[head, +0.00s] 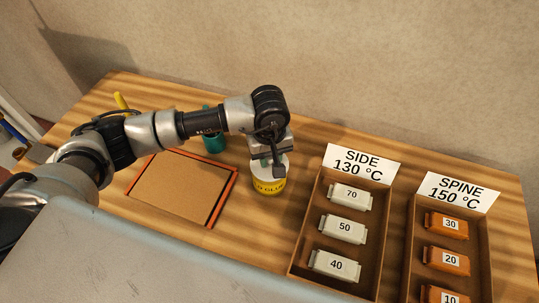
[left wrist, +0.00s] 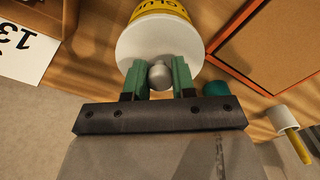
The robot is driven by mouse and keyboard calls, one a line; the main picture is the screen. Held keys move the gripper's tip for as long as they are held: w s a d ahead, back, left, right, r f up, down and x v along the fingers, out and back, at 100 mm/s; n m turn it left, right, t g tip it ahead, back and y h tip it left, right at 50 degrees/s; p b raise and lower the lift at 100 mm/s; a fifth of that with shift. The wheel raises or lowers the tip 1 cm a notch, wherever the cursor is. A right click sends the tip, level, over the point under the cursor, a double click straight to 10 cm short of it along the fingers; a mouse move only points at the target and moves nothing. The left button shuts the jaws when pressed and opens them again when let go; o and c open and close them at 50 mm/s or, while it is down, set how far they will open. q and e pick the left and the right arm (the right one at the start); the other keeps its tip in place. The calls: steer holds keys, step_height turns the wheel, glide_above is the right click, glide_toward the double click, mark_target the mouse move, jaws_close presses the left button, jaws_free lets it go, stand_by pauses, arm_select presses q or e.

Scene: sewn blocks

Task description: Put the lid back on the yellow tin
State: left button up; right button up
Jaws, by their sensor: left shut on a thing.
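The yellow tin (head: 268,187) with dark lettering stands upright on the wooden table, right of the framed board. Its pale lid (head: 282,170) is at the tin's top. My left gripper (head: 268,160) is directly above it, pointing down. In the left wrist view, the green fingers of the gripper (left wrist: 158,76) are shut on the lid's grey round knob (left wrist: 159,74). The lid (left wrist: 135,44) covers the tin's mouth in that view, with the yellow side (left wrist: 160,9) beyond it. I cannot tell whether the lid is fully seated. My right gripper is not in view.
An orange-edged brown board (head: 182,186) lies to the left. A teal container (head: 214,143) stands behind it. To the right are two open trays, one with white numbered blocks (head: 342,229), one with orange blocks (head: 446,261), with temperature signs (head: 361,162) behind.

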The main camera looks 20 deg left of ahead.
arm_select(q)
steer(key=o, duration=1.5)
steer(key=shift+c, duration=0.2)
steer(key=shift+r, duration=0.15)
steer(key=shift+r+p, duration=1.3)
steer(key=shift+r, duration=2.05)
steer(key=shift+c, duration=0.3)
jaws_close()
